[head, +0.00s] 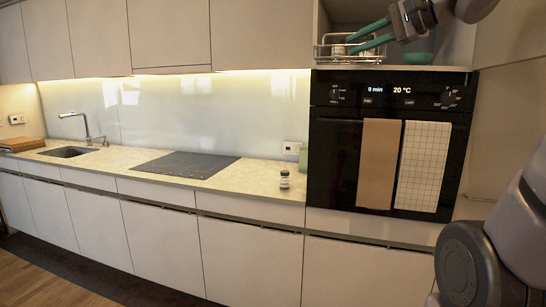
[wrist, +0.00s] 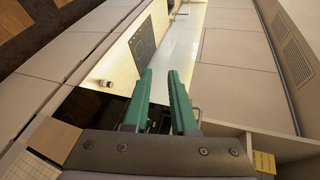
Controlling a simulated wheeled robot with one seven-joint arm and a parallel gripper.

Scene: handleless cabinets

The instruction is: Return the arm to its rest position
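My gripper (head: 350,45) is at the upper right of the head view, in front of the open shelf niche above the oven. Its two green fingers point left and are spread apart. In the wrist view the gripper (wrist: 160,75) also shows both fingers apart, with nothing between them. The grey arm comes in from the upper right of the head view.
Below is a black oven (head: 335,150) with two towels. A small jar (head: 284,180) stands on the counter (head: 240,183), which has a cooktop (head: 185,165).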

